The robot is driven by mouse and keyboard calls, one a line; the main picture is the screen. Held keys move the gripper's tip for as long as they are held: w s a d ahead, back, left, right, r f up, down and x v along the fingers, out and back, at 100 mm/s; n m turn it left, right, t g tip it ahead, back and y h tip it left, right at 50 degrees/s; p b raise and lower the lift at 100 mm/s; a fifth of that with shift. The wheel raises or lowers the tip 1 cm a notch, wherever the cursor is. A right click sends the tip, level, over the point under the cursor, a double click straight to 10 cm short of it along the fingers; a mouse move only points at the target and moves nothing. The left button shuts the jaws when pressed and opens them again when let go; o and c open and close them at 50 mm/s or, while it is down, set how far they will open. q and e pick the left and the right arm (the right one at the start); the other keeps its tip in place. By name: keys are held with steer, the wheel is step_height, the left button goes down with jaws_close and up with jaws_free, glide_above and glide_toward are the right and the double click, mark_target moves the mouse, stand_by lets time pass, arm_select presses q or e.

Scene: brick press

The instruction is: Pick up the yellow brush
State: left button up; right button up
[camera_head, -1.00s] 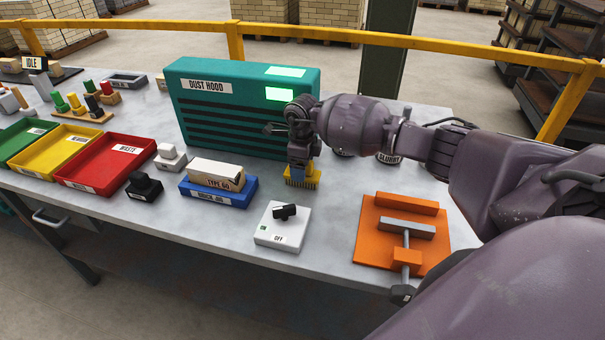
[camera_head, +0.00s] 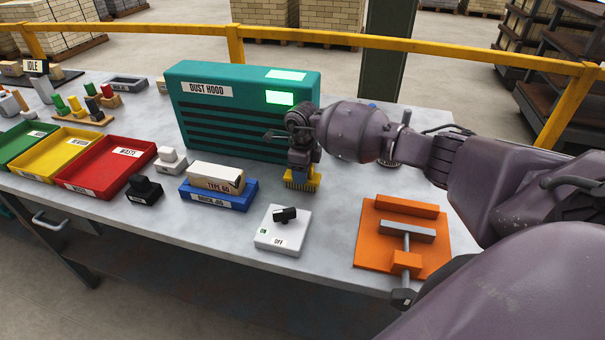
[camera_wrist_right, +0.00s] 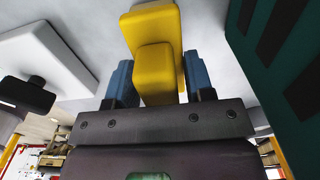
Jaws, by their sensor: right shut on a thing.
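The yellow brush (camera_head: 311,183) is at the front of the teal dust hood, bristles pointing down. My right gripper (camera_head: 301,172) comes down on it from above and is shut on it. In the right wrist view the yellow brush (camera_wrist_right: 155,60) sits between the two blue fingers of my right gripper (camera_wrist_right: 152,82). I cannot tell whether the bristles touch the table. My left gripper is not in view.
The dust hood (camera_head: 245,120) stands close behind the brush. The blue brick jig (camera_head: 218,199) with a brick is to the left. A white switch box (camera_head: 283,231) marked OFF and an orange clamp plate (camera_head: 375,245) are nearer the front edge.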

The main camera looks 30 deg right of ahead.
step_height(320, 180, up, 20)
stand_by(0.4)
